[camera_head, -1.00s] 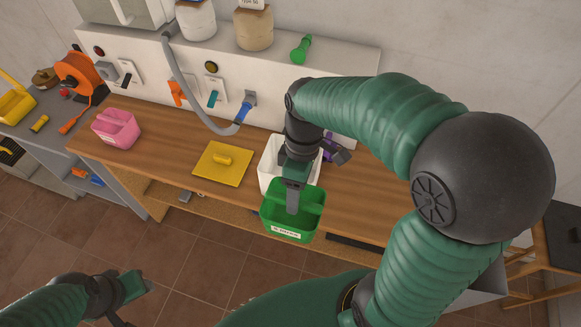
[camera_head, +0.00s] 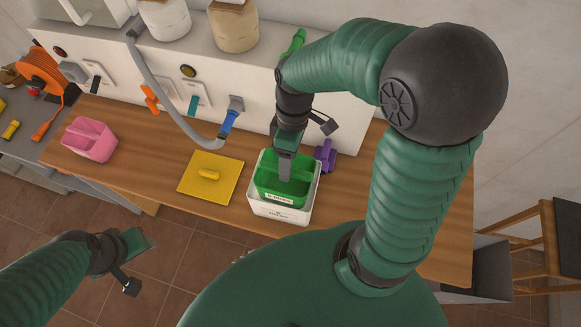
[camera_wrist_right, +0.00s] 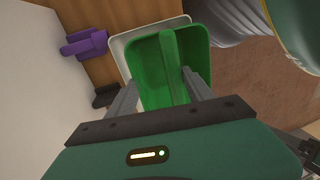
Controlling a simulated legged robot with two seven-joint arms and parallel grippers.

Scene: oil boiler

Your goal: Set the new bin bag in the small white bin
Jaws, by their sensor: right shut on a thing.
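A green tub-like liner (camera_head: 283,188) with a central handle bar and a white label sits inside the small white bin (camera_head: 281,212), whose walls show around and below it. My right gripper (camera_head: 285,168) is shut on the green liner's handle from above. In the right wrist view the green liner (camera_wrist_right: 150,75) lies between my fingers, with the white bin's rim (camera_wrist_right: 118,45) beyond its edge. I cannot tell whether the liner rests on the bin's floor. My left gripper (camera_head: 146,242) hangs over the floor, away from the bench; its jaw opening is unclear.
A yellow lid (camera_head: 210,180) lies left of the bin, and a pink tub (camera_head: 89,139) stands farther left on the wooden bench. A purple object (camera_head: 326,156) is close to the bin's right. A grey hose (camera_head: 172,100) with a blue end hangs behind.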

